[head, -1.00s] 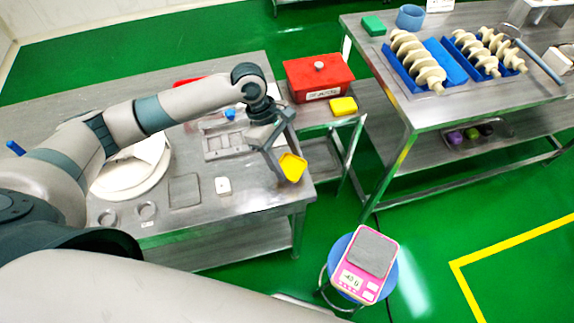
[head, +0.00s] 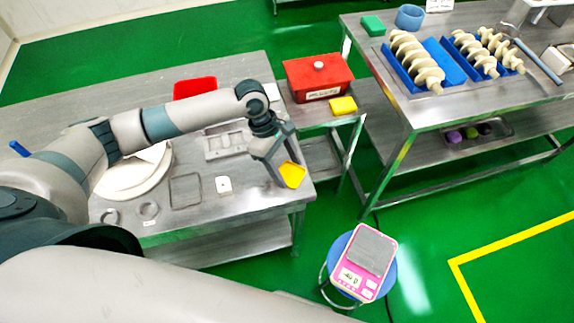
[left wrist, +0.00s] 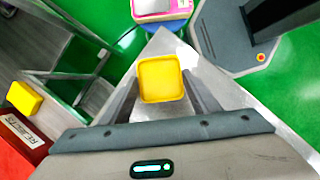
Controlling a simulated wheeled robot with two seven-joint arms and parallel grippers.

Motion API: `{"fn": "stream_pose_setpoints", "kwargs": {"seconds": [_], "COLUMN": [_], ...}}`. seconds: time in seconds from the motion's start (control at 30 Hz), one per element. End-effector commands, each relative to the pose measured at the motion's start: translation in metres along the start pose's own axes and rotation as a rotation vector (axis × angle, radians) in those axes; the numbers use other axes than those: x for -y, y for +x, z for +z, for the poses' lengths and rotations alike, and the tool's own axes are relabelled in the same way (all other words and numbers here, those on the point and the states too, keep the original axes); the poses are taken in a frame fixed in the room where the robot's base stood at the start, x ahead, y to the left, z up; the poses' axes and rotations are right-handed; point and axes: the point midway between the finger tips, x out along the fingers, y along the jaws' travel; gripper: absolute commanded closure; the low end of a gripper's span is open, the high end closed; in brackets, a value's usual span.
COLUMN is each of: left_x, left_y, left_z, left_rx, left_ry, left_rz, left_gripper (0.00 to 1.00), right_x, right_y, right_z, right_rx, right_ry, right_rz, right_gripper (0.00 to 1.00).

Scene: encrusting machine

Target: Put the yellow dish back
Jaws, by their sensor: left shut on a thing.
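The yellow dish (head: 292,174) is a small square dish. My left gripper (head: 286,178) is shut on it above the right end of the steel table (head: 240,205). In the left wrist view the yellow dish (left wrist: 161,79) sits between the two fingers of the left gripper (left wrist: 161,92), its open face toward the camera. The table corner lies below it. I cannot tell from these views how high above the table the dish is. My right gripper is not in view.
A pink scale (head: 363,262) rests on a blue stool right of the steel table. A white card (head: 223,185), a round white board (head: 120,185) and a red tray (head: 195,88) lie on the steel table.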

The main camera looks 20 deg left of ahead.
Motion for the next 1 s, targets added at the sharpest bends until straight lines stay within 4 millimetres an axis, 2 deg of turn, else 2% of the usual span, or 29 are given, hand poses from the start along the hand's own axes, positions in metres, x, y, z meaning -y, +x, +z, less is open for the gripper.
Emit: {"fn": "stream_pose_setpoints", "kwargs": {"seconds": [0.03,0.1,0.57,0.77,1.0], "left_x": [0.000,0.000,0.000,-0.001,-0.001], "left_y": [0.000,0.000,-0.005,-0.027,-0.069], "left_z": [0.000,0.000,0.000,0.000,0.000], "left_rx": [0.000,0.000,0.000,-0.001,-0.001], "left_ry": [0.000,0.000,-0.001,0.001,0.000], "left_rz": [0.000,0.000,0.001,0.002,0.003], "left_gripper": [0.37,0.26,0.26,0.26,0.26], "right_x": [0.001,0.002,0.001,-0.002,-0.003], "right_y": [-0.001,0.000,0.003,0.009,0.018], "right_z": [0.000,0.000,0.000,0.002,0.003], "right_rx": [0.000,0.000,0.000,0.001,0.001], "right_ry": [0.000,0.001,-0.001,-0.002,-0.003], "right_rz": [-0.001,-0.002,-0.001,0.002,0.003], "right_gripper": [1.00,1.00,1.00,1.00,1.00]}}
